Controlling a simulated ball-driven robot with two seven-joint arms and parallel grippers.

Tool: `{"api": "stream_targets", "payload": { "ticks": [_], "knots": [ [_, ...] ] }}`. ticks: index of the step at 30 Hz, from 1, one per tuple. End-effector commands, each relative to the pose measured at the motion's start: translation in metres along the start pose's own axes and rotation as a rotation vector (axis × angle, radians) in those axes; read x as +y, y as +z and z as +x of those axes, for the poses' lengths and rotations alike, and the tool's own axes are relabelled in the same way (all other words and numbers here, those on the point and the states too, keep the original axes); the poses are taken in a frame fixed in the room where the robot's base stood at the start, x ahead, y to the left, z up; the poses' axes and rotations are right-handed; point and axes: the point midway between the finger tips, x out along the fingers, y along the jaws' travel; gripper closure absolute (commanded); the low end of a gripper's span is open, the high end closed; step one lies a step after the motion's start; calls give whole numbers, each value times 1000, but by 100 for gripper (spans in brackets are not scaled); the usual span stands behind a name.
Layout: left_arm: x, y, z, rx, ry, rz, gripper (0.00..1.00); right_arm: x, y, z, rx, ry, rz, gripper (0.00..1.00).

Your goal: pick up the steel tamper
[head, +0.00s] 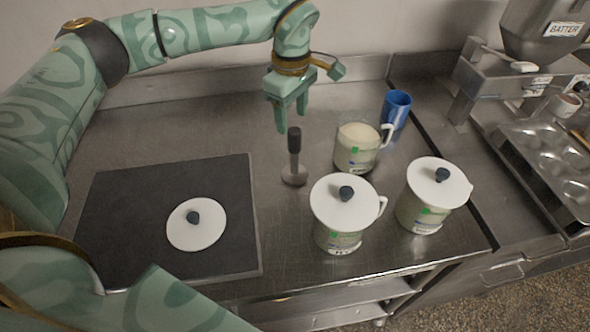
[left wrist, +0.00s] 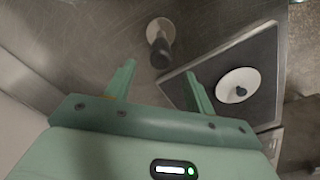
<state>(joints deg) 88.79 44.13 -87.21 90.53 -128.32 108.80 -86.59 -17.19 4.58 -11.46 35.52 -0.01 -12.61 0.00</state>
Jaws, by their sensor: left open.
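The steel tamper (head: 294,157) stands upright on the steel counter, with a dark handle on top and a round steel base below. It also shows in the left wrist view (left wrist: 159,47), ahead of the fingertips and roughly between them. My left gripper (head: 291,122) is open and empty, pointing down just above and behind the tamper's handle in the head view. In the left wrist view its two fingers (left wrist: 160,72) are spread apart, and no contact with the tamper shows. My right gripper is not in view.
Lidded jugs (head: 338,232) (head: 427,213), an open jug (head: 357,152) and a blue cup (head: 396,109) stand right of the tamper. A dark mat (head: 120,200) with a white lid (head: 196,232) lies to the left. A batter machine (head: 500,75) and muffin tin (head: 540,165) are far right.

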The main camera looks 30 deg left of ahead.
Motion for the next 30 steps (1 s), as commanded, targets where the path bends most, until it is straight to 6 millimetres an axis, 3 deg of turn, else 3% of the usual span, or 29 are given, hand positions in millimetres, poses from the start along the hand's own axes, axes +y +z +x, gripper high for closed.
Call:
{"api": "stream_targets", "payload": {
  "ticks": [3,10,18,26,30],
  "knots": [
    [0,0,24,-1,-1,-1,46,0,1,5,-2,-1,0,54],
    [0,2,44,-1,-1,1,46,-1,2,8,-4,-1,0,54],
    [-1,6,85,-1,-2,-1,46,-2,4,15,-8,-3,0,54],
    [0,6,88,0,2,0,46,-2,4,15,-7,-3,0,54],
    [-1,6,88,0,1,0,79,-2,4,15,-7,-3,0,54]
  ]
}}
